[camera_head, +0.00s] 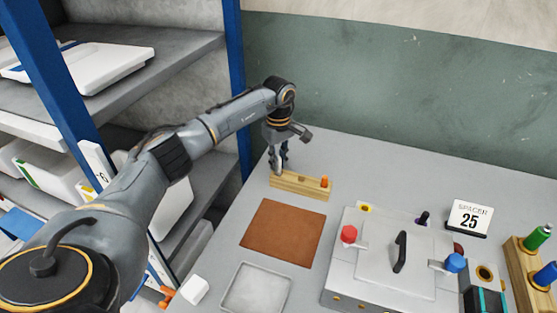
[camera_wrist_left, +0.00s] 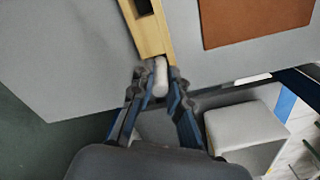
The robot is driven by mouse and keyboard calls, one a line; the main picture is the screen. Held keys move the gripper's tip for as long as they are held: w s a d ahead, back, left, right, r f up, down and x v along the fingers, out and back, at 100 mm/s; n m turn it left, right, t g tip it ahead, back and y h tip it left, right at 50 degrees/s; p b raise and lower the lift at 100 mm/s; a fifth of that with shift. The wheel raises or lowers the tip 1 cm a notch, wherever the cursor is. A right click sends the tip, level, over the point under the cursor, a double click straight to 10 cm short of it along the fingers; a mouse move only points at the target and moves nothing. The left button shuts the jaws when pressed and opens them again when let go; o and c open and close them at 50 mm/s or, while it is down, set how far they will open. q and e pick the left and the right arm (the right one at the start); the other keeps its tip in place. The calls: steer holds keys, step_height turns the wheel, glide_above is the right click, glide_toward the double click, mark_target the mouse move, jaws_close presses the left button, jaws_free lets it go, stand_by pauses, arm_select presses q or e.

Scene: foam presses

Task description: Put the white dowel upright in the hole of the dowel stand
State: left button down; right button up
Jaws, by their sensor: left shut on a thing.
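The wooden dowel stand (camera_head: 300,188) lies on the grey table near the back left, with an orange peg (camera_head: 324,182) upright at its right end. My left gripper (camera_head: 278,163) is over the stand's left end. In the left wrist view my left gripper (camera_wrist_left: 159,88) is shut on the white dowel (camera_wrist_left: 160,76), whose rounded end shows between the fingers. The stand (camera_wrist_left: 151,35) passes just beyond the dowel there. I cannot tell whether the dowel is in a hole or above it. My right gripper is not in view.
A brown mat (camera_head: 283,232) and a grey tray (camera_head: 255,288) lie in front of the stand. A metal press box (camera_head: 375,255) with red and blue knobs stands right of them. A "SPACER 25" sign (camera_head: 469,217) is farther right. Shelves (camera_head: 150,50) stand at left.

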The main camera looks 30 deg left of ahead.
mark_target(279, 158)
arm_select(q)
steer(key=shift+f+b, duration=0.8)
steer(key=shift+f, duration=0.4)
steer(key=c, duration=1.2)
jaws_free()
step_height(279, 158, up, 12)
steer(key=shift+r, duration=0.1)
